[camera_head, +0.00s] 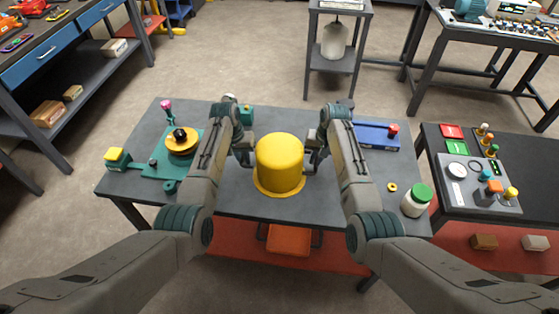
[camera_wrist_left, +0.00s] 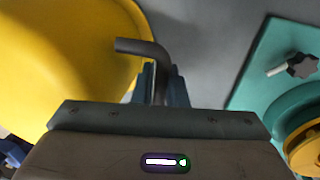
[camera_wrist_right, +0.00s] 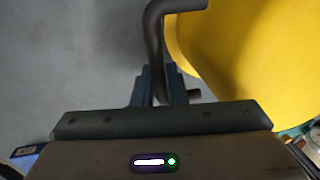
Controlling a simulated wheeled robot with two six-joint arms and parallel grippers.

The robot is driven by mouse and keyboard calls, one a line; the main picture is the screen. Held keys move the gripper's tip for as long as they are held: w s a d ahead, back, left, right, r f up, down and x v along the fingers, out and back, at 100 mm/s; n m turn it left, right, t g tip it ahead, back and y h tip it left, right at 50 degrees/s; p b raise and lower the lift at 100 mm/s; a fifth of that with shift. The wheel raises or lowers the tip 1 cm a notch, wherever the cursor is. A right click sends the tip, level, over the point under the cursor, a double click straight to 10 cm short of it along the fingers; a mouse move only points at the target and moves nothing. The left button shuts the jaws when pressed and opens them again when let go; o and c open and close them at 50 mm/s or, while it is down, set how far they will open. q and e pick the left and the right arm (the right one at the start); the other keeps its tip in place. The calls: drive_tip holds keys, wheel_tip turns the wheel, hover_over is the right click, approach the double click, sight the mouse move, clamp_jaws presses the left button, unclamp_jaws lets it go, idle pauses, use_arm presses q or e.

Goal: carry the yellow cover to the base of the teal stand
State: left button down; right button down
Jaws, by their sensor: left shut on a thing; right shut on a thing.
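The yellow cover (camera_head: 280,160), a domed cylinder with a wide bottom flange, is upright at the middle of the table. It also shows in the left wrist view (camera_wrist_left: 60,60) and the right wrist view (camera_wrist_right: 240,50). My left gripper (camera_head: 246,158) is shut on its dark bent handle (camera_wrist_left: 140,47) at the left. My right gripper (camera_head: 313,157) is shut on the other dark handle (camera_wrist_right: 153,40) at the right. I cannot tell whether the flange touches the table. The teal stand's flat base (camera_head: 152,168) lies to the left, carrying a yellow wheel (camera_head: 181,148) with a black knob.
A yellow-and-teal block (camera_head: 118,157) sits at the table's left edge. A blue tray (camera_head: 375,136), a yellow ring (camera_head: 392,187) and a green-lidded jar (camera_head: 416,200) are at the right. The grey tabletop (camera_head: 260,205) is clear in front of the cover.

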use_arm(q)
drive_tip(key=shift+r, duration=0.15)
use_arm(e)
drive_tip(key=shift+r, duration=0.15)
